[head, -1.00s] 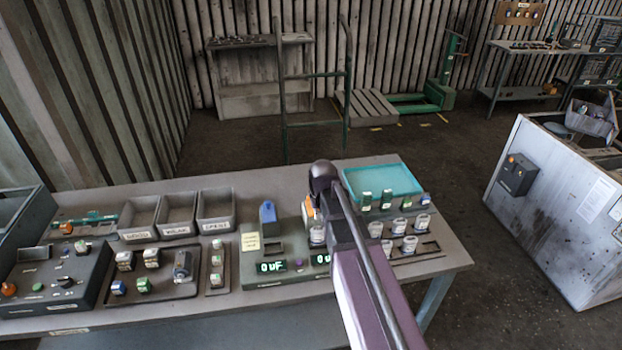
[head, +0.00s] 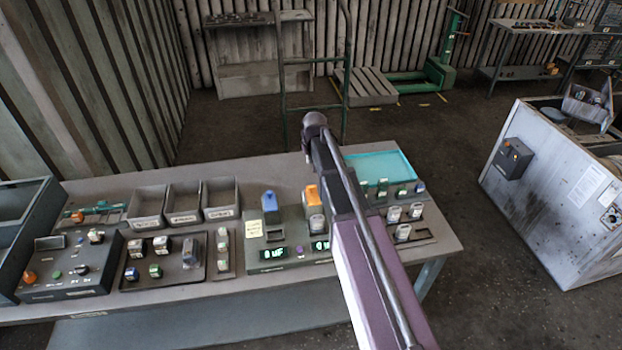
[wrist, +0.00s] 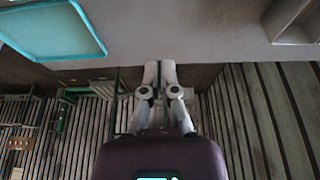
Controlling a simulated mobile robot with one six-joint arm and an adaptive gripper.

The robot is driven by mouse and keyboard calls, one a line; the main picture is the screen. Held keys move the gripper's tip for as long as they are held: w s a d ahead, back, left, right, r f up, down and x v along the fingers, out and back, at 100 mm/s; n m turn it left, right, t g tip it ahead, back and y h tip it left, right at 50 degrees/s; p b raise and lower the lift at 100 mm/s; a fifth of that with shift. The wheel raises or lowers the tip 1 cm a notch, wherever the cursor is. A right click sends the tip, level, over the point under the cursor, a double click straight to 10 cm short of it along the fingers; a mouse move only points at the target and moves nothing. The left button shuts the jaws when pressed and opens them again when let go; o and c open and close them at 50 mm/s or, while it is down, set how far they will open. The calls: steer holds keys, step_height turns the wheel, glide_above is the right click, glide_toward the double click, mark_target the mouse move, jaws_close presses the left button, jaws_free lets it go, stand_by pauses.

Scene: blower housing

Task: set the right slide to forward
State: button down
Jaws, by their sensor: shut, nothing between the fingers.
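Two upright slide-like blocks stand on the dark test unit (head: 255,243) on the bench: a blue one (head: 269,202) at left and an orange one (head: 312,195) at right. I cannot tell for certain that these are the slides, nor how each is set. The orange block stands just left of my arm in the head view. My gripper (wrist: 157,78) is shut and empty in the wrist view, with bench surface and background around its tips. Its fingers are not clear in the head view. My arm hides part of the unit's right side and its right display.
A teal tray (head: 408,165) lies at the bench's back right; it also shows in the wrist view (wrist: 100,40). Three grey bins (head: 184,203) stand back left. Trays of small parts (head: 163,262) and a control box (head: 68,275) fill the front left.

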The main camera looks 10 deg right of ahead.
mark_target(313, 197)
steer(key=shift+f, duration=0.15)
step_height(313, 197, down, 9)
steer(key=b, duration=0.9)
steer(key=shift+s+f, duration=0.1)
steer(key=shift+s, duration=0.25)
stand_by(0.5)
steer(key=s, duration=0.6)
steer(key=shift+s, duration=0.2)
steer(key=shift+w, duration=0.2)
